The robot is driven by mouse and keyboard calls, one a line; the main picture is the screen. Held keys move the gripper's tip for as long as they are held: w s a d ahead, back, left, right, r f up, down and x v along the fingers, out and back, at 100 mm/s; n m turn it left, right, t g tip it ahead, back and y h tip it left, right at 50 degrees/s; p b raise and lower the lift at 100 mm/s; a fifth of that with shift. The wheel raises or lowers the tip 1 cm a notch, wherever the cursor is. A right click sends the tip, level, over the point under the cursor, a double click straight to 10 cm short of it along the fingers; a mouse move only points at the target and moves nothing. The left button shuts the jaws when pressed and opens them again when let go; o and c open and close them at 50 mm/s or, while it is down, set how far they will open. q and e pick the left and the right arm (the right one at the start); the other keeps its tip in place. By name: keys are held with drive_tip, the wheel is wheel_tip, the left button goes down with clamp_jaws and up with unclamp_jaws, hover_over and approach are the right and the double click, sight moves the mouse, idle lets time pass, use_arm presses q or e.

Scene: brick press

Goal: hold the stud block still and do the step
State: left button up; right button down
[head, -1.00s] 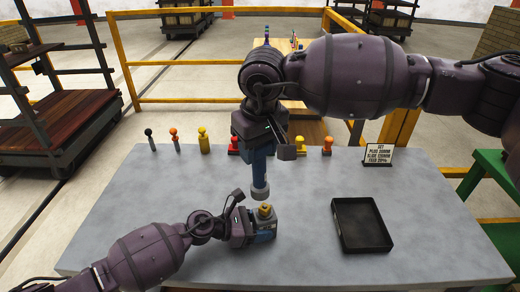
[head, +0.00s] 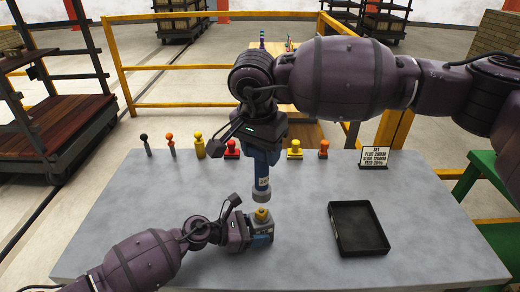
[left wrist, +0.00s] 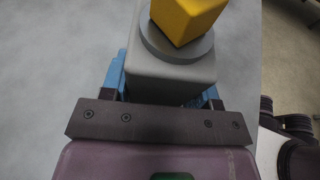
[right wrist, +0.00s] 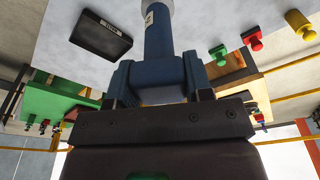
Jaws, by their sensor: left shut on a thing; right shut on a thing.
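The stud block (left wrist: 172,75) is grey with a round collar and a yellow square piece (left wrist: 190,15) on top. In the head view the yellow piece (head: 262,214) faces up. My left gripper (head: 248,232) is shut on the block low over the table, and its blue fingers flank the block in the left wrist view. My right gripper (right wrist: 160,80) is shut on a blue cylindrical tool (right wrist: 160,40) with a pale grey end. The tool (head: 262,172) points down above the yellow piece, with a small gap seeming to show between them.
An empty black tray (head: 358,229) lies right on the grey table (head: 180,220). A small sign (head: 374,158) stands behind it. Several coloured knobbed pieces, including a red one (head: 232,149), line the back edge. A yellow rail (head: 200,101) runs behind. The table's left part is clear.

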sight(261, 176)
drive_tip(key=shift+f, duration=0.15)
idle(0.4)
drive_tip(key=shift+f, duration=2.2)
drive_tip(key=shift+f, duration=1.15)
drive_tip(key=n, duration=0.4)
drive_tip(key=shift+y, duration=0.4)
drive_tip(key=n, duration=0.5)
drive_tip(key=shift+y, duration=0.3)
